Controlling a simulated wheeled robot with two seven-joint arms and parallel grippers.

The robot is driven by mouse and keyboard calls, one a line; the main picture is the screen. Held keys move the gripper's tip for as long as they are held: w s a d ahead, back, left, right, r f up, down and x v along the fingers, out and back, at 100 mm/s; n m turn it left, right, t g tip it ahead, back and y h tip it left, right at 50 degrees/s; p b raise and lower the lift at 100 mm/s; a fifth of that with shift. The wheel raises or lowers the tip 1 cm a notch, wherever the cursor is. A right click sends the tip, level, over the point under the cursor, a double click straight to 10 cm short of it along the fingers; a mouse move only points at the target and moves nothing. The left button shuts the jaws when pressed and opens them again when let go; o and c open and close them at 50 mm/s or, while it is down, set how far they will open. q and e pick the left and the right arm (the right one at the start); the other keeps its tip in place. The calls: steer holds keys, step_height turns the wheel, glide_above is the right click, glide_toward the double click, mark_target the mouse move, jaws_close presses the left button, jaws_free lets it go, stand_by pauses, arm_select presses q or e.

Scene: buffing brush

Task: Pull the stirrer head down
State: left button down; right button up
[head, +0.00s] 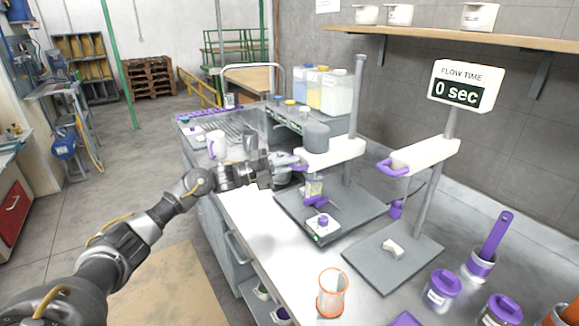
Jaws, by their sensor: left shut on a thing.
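The stirrer head (330,153) is a white arm with a grey motor cap, carried on a grey upright post (357,95). A purple handle sticks out from its left end. My left gripper (284,163) is at that end and is shut on the purple handle; its dark fingers hide part of the handle. Below the head, a small clear vessel and purple stirrer part (317,202) hang above the dark base plate (362,205). A small white unit with a purple knob (322,226) sits on the plate's front. My right gripper is not in view.
To the right stands a second post with a white arm (425,155) and a "FLOW TIME 0 sec" display (461,86). An orange-rimmed beaker (332,292) and purple-lidded jars (442,287) stand at the front. Clear containers (338,92) stand behind.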

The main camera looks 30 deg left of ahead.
arm_select(q)
steer(key=shift+f, duration=0.35)
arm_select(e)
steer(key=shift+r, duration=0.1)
arm_select(q)
steer(key=c, duration=1.8)
jaws_free()
steer(key=shift+s, duration=0.1)
